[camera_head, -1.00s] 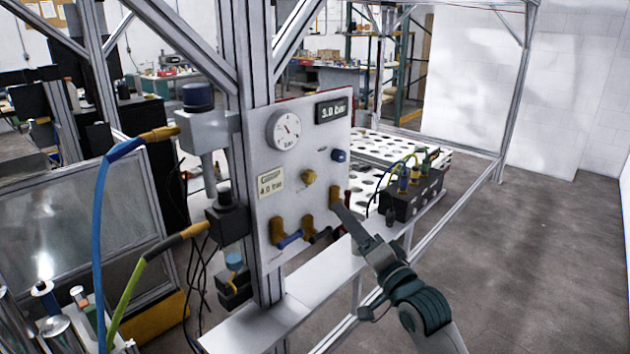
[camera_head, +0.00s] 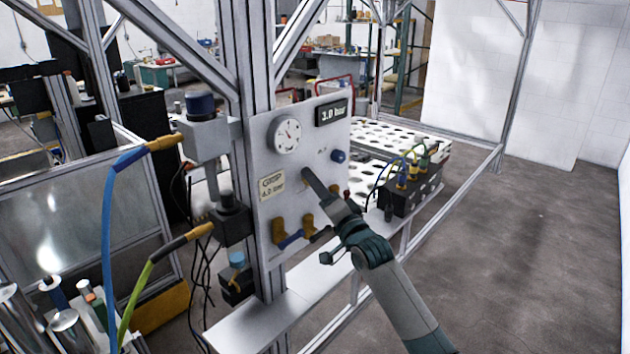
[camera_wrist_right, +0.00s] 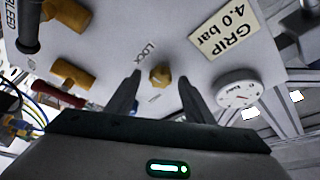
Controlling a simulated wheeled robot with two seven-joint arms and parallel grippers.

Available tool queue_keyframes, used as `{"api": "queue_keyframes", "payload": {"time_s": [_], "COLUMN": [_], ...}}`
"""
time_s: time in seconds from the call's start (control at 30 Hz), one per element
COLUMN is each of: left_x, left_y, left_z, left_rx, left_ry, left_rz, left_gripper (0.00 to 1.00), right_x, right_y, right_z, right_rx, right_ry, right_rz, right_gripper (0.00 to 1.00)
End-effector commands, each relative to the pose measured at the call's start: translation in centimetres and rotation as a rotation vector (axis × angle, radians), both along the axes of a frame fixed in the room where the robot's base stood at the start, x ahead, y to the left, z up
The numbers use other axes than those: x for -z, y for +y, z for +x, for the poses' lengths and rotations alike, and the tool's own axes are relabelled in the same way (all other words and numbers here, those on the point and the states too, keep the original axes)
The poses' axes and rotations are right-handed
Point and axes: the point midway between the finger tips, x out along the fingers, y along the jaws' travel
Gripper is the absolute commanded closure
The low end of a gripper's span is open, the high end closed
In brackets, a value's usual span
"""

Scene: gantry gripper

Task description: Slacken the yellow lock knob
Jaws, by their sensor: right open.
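The yellow lock knob (camera_wrist_right: 159,76) sits on the white panel (camera_wrist_right: 200,72), next to printed "LOCK" lettering. In the wrist view it shows between the two fingertips of my right gripper (camera_wrist_right: 159,84), with a visible gap on each side. My right gripper is open and empty; its fingers point at the panel. In the head view my right gripper (camera_head: 307,176) is in front of the knob's place and mostly hides the knob. How far the fingertips are from the panel is hard to tell. My left gripper is not in view.
A black connector block (camera_head: 412,196) with cables stands to the right. An aluminium post (camera_head: 266,270) runs along the panel's left.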

Motion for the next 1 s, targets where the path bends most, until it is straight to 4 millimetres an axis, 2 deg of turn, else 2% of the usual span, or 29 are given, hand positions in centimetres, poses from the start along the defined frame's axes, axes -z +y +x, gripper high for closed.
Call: {"api": "queue_keyframes", "payload": {"time_s": [0.4, 0.43, 0.6, 1.0], "left_x": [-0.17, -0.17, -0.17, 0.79], "left_y": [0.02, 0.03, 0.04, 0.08], "left_z": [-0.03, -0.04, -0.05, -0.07], "left_rx": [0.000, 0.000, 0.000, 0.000], "left_ry": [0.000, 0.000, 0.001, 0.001], "left_rz": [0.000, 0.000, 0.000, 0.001], "left_gripper": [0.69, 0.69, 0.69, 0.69], "right_x": [-0.15, -0.14, -0.13, 0.19], "right_y": [0.24, 0.23, 0.22, 0.22], "right_z": [0.46, 0.46, 0.45, 0.46], "right_rx": [0.001, 0.001, 0.001, 0.000], "right_ry": [-0.002, -0.002, -0.002, -0.029], "right_rz": [0.000, 0.000, 0.000, -0.027], "right_gripper": [0.52, 0.55, 0.93, 0.93]}}
